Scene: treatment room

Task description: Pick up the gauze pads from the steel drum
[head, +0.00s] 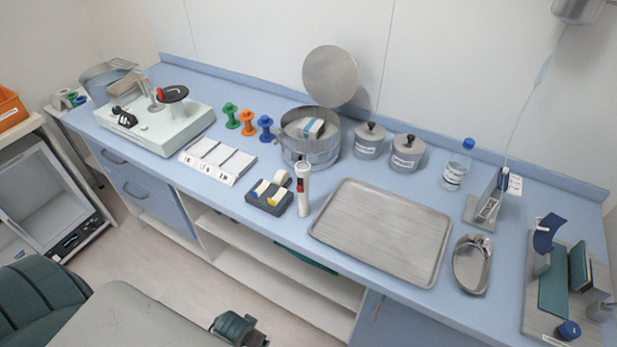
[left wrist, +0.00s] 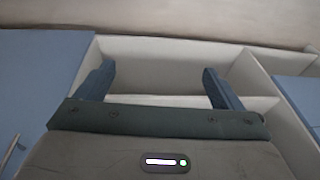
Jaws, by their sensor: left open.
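The steel drum (head: 311,158) stands on the blue counter near the back wall, with its round lid (head: 331,76) tilted up behind it. The gauze pads (head: 313,127) show as a white and blue pack inside the open top of the drum. In the left wrist view my left gripper (left wrist: 160,85) is open and empty, with its two fingers apart in front of white shelves under the counter. The gauze pads and the drum are not in that view. Neither gripper can be made out clearly in the head view.
A torch-like white device (head: 303,190) and a tape dispenser (head: 270,193) stand in front of the drum. Two lidded steel jars (head: 369,141) are at its right, coloured spools (head: 248,122) at its left. An empty steel tray (head: 381,230) lies at the front right.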

